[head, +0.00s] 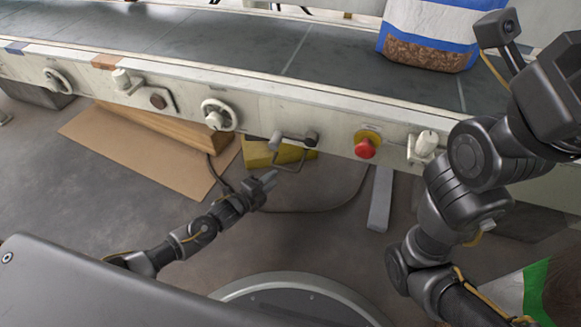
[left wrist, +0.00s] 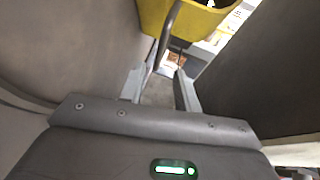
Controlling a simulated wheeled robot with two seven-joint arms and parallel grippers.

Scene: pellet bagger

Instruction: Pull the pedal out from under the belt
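The yellow pedal (head: 282,152) sits on the floor under the near edge of the belt (head: 240,45), partly hidden by the belt's side rail. A thin grey wire handle (head: 297,166) shows in front of it. My left gripper (head: 269,180) is low, just in front of the pedal. In the left wrist view its two fingers (left wrist: 160,88) are apart. The yellow pedal (left wrist: 185,17) is beyond them, and the bent grey handle (left wrist: 168,35) reaches down toward the gap between the fingers; contact cannot be told. My right gripper (head: 555,85) is raised at the right, its fingertips not clear.
A blue and white pellet bag (head: 430,35) stands on the belt. The rail carries handwheels, levers and a red stop button (head: 365,149). A dark cable (head: 335,206) lies on the floor. Brown cardboard (head: 130,150) lies left, a grey support leg (head: 380,200) stands right.

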